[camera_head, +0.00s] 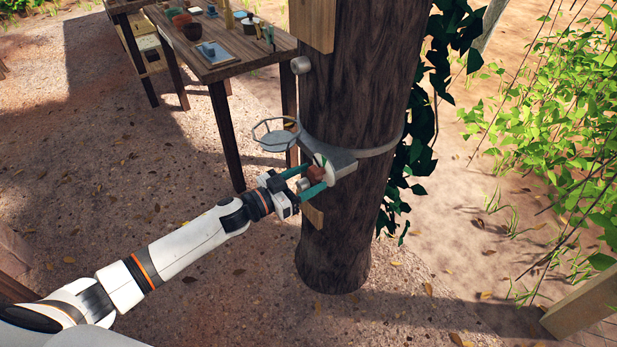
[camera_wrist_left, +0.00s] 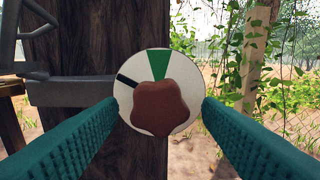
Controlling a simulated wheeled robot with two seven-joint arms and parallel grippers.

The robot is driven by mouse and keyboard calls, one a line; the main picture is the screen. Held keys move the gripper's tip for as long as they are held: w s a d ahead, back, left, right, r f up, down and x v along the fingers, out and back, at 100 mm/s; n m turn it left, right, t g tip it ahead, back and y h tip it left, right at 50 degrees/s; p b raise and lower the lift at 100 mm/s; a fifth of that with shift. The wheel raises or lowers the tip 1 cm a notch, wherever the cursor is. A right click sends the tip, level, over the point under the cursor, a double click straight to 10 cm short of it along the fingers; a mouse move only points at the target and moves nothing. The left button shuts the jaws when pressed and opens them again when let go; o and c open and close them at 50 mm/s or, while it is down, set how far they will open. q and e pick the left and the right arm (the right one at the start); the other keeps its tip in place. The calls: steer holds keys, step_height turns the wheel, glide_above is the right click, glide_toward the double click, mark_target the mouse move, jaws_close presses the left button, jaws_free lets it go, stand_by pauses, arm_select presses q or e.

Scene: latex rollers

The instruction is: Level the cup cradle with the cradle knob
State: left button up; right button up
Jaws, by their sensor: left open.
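The cup cradle (camera_head: 275,146) is a grey wire-framed ring on a bracket strapped to the tree trunk; part of its grey frame also shows at the left of the left wrist view (camera_wrist_left: 40,48). The cradle knob (camera_wrist_left: 160,108) is brown and lobed, in front of a round white dial (camera_wrist_left: 190,80). The dial has a green wedge at the top and a black mark at upper left, outside the wedge. My left gripper (camera_head: 312,180) is open, its teal fingers on either side of the knob. Contact with the knob is not clear. My right gripper is not in view.
The thick trunk (camera_head: 360,90) stands directly behind the dial. A wooden table (camera_head: 250,62) with pots and tools is at the back left. Ivy (camera_head: 400,180) hangs on the trunk's right side. Open gravel ground lies to the left.

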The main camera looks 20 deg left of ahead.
arm_select(q)
steer(key=shift+w+d, duration=0.2)
steer(key=shift+w, duration=0.05)
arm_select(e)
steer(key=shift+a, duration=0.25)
arm_select(q)
steer(key=c, duration=1)
